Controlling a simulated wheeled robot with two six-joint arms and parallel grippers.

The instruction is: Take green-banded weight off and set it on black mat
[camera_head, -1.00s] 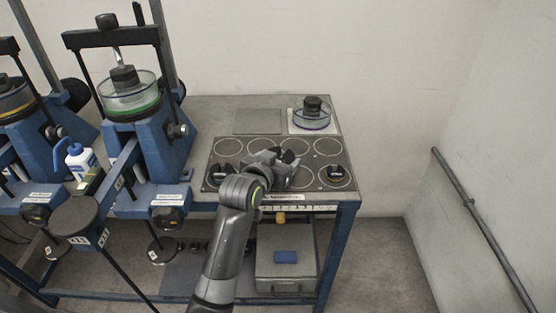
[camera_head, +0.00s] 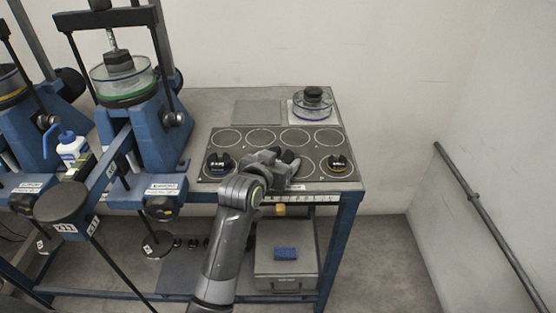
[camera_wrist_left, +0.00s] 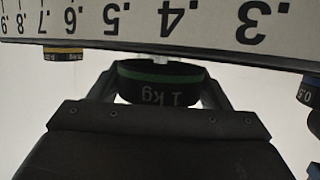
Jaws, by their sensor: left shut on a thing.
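My left gripper (camera_head: 278,165) is over the front middle of the black mat with white circles (camera_head: 204,138). It is shut on the green-banded weight (camera_wrist_left: 162,85), which is black, marked 1 kg, and sits between the two fingers in the left wrist view. In the head view the gripper hides the weight, and I cannot tell whether it touches the mat. My right gripper is not in view.
Dark weights stand on the mat at left (camera_head: 220,163) and right (camera_head: 337,163). A clear dish with a dark weight (camera_head: 312,102) stands behind. A numbered white strip (camera_wrist_left: 160,22) crosses the wrist view. Blue lever frames (camera_head: 150,140) stand at left.

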